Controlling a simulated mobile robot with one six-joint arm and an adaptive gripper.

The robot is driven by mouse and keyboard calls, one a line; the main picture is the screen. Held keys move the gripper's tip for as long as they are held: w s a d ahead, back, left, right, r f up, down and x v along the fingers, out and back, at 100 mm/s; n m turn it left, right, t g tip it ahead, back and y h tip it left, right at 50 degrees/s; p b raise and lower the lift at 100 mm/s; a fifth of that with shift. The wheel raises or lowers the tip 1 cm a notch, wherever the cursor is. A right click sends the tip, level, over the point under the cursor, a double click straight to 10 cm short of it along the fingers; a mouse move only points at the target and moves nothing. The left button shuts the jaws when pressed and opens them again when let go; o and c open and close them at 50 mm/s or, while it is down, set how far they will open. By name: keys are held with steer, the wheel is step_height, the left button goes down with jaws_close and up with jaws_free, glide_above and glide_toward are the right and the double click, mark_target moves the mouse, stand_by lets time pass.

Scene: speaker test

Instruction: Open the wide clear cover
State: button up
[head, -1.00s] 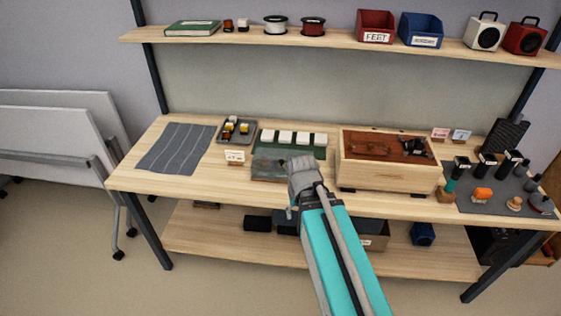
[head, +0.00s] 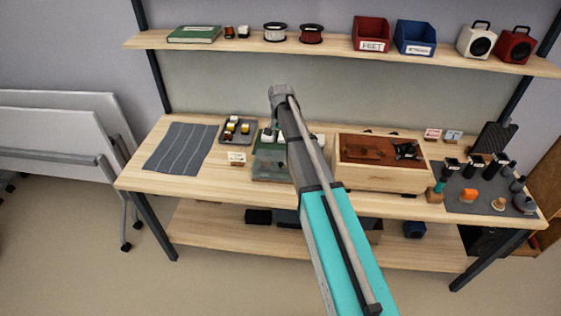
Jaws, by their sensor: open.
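A low dark-green tray (head: 262,150) with white blocks stands on the workbench, left of the middle. A wide see-through grey-green cover (head: 268,167) shows at its front part; I cannot tell whether it lies flat or is raised. My gripper (head: 279,122) is open, above and toward the back of the tray, as seen from the head. My arm hides the tray's right part and most of the white blocks. The fingertips are small and partly hidden, and I see no contact with the cover.
A wooden box (head: 385,178) stands right of the tray. A small parts tray (head: 238,131) and a striped grey cloth (head: 180,149) lie left. A dark mat (head: 470,204) with stamps lies at the right. A loaded shelf (head: 345,54) runs above the bench.

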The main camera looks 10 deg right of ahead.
mark_target(281, 163)
steer(key=shift+f, duration=0.15)
step_height(281, 163, down, 14)
steer(key=b, duration=1.3)
steer(key=shift+r+b, duration=0.2)
steer(key=shift+b, duration=0.2)
stand_by(0.4)
jaws_close()
